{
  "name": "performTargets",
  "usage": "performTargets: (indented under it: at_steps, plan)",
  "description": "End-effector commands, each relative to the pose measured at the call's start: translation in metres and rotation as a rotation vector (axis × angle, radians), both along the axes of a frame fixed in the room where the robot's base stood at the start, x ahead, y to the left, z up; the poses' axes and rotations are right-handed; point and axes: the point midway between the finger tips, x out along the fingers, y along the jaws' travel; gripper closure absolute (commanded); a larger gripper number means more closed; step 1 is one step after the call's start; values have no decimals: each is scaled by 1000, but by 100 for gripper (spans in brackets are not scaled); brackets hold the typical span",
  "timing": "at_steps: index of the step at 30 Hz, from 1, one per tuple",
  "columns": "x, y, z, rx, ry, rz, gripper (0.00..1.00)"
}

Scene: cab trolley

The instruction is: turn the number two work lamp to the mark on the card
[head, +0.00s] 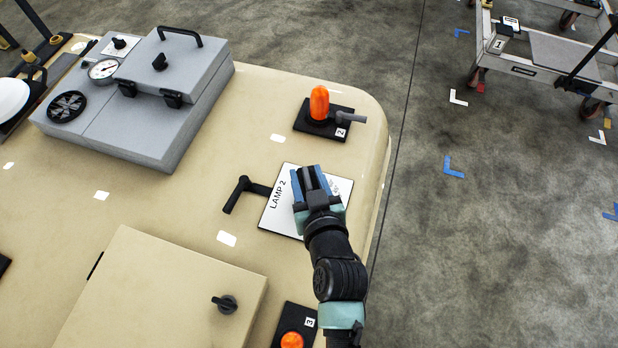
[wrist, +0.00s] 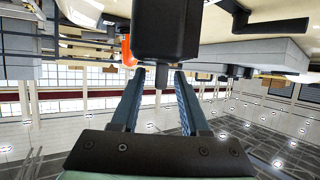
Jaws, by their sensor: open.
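The number two work lamp (head: 319,104) is an orange dome on a black plate, upright near the rounded far-right corner of the cream top. A grey lever (head: 350,117) sticks out to its right, beside a white "2" tag (head: 341,132). The white card reading "LAMP 2" (head: 274,211) lies below it in the head view. My gripper (head: 309,172) is open above the card, short of the lamp, and hides much of the card, including any mark. In the wrist view my gripper (wrist: 160,80) has its fingers apart; a dark block shows past them, which I cannot identify.
A black bent handle (head: 245,190) is left of the card. A grey box (head: 150,85) with a gauge stands at upper left. A cream box (head: 160,290) and a lamp tagged "3" (head: 292,340) are nearer. Right of the top's edge is open floor, with a trolley (head: 540,62) beyond.

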Motion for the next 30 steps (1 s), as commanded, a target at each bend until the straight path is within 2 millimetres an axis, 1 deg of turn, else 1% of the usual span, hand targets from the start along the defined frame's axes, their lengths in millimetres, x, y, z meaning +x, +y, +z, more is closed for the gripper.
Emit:
performTargets:
  at_steps: [5, 8, 15, 21, 25, 30]
  plan:
    - [-10, -3, 3, -2, 0, 0, 55]
    - [-23, -6, 7, -3, 1, 0, 55]
    - [-65, -15, 23, -3, 3, -1, 55]
    - [-95, -21, 37, -3, 2, 0, 55]
    - [-108, -24, 43, -1, 2, -1, 55]
    - [-116, -25, 48, -1, 2, -1, 55]
